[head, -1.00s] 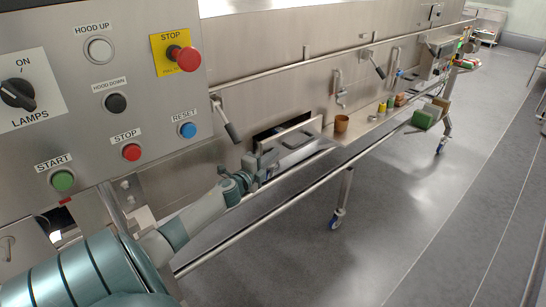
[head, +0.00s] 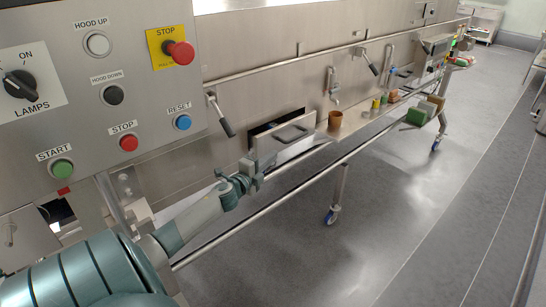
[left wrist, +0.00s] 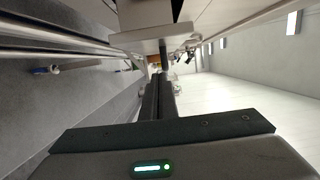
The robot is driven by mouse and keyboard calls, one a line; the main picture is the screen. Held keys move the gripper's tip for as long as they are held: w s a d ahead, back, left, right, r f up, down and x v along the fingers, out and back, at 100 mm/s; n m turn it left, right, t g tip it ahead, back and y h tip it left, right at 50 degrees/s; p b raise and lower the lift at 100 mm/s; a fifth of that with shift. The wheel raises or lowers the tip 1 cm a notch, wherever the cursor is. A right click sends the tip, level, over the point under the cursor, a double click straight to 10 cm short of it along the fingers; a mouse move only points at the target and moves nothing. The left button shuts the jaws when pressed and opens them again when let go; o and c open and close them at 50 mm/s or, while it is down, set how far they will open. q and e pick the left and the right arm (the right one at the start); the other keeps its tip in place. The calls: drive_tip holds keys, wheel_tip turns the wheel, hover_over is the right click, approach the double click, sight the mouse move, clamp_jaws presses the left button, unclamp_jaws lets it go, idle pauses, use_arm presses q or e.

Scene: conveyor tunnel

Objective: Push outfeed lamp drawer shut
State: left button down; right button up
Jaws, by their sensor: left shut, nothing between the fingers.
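The lamp drawer (head: 284,138) stands open in the steel side panel in the head view. Its front carries a bar handle (head: 292,134), and a dark gap shows behind it. My left gripper (head: 257,166) is shut and empty, just in front of and below the drawer's near end. In the left wrist view my shut fingers (left wrist: 160,84) point toward a pale panel edge (left wrist: 148,37), which looks like the drawer front. I cannot tell whether they touch it. My right gripper is not in view.
A control panel (head: 140,150) with buttons stands at the left. A brown cup (head: 335,119) and several small items sit on the ledge to the right of the drawer. A long rail (head: 290,198) runs below the ledge.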

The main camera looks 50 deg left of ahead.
use_arm(q)
drive_tip(key=b+v, duration=0.1)
drive_tip(key=v, duration=0.6)
drive_tip(key=shift+s+d, duration=0.15)
drive_tip(key=shift+s, duration=0.25)
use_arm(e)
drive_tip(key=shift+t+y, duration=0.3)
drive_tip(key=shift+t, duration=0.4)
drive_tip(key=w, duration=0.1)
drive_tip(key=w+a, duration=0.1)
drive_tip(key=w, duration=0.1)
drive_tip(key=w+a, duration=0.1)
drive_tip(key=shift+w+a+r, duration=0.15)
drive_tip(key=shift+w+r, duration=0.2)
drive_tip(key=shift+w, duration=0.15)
